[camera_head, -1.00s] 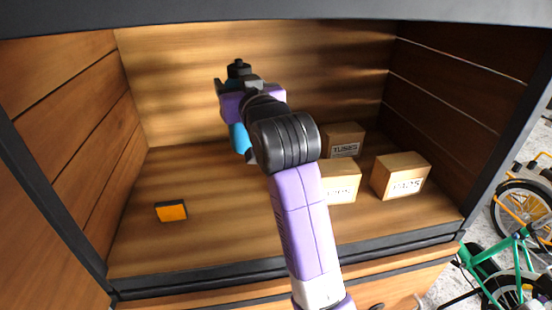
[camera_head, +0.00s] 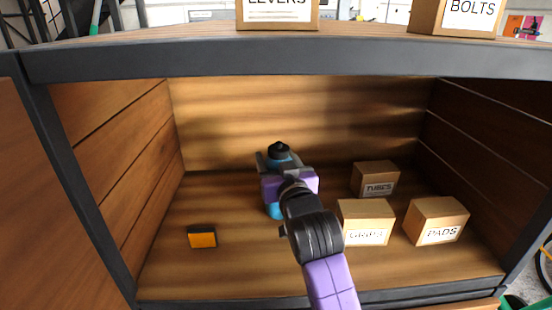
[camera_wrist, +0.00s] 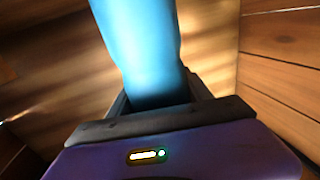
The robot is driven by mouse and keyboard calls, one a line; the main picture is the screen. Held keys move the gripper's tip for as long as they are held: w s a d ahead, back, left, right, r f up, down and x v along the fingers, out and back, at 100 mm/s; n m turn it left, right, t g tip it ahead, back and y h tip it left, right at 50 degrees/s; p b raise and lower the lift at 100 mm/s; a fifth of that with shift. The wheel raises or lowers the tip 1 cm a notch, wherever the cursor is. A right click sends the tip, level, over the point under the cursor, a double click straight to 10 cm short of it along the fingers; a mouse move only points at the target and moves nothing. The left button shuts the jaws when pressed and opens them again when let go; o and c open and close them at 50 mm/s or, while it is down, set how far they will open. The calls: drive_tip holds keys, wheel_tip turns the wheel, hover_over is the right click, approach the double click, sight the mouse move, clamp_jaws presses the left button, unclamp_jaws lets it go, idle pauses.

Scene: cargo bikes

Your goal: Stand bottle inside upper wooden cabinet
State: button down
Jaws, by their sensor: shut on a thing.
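A blue bottle with a black cap (camera_head: 278,151) is inside the wooden cabinet (camera_head: 225,262), towards the back and left of the middle. My gripper (camera_head: 275,178) is shut around the bottle, and the purple gripper body hides much of it. The bottle looks upright. Its blue lower part shows below the gripper, close to the cabinet floor; I cannot tell whether it touches. In the wrist view the blue bottle (camera_wrist: 143,50) stands between the dark fingers.
Boxes marked TUBES (camera_head: 376,180), PADS (camera_head: 436,221) and a third box (camera_head: 366,222) sit right of my arm. A small orange and black block (camera_head: 202,237) lies at the left. The cabinet's top edge (camera_head: 300,58) crosses above. Floor between block and bottle is free.

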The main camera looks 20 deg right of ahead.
drive_tip(key=shift+f, duration=0.15)
drive_tip(key=shift+c, duration=2.2)
unclamp_jaws()
drive_tip(key=s+a+b, duration=0.1)
drive_tip(key=s+b, duration=0.1)
drive_tip(key=s, duration=1)
drive_tip(key=shift+a+b, duration=0.2)
drive_tip(key=shift+b, duration=0.15)
drive_tip(key=shift+r, duration=0.2)
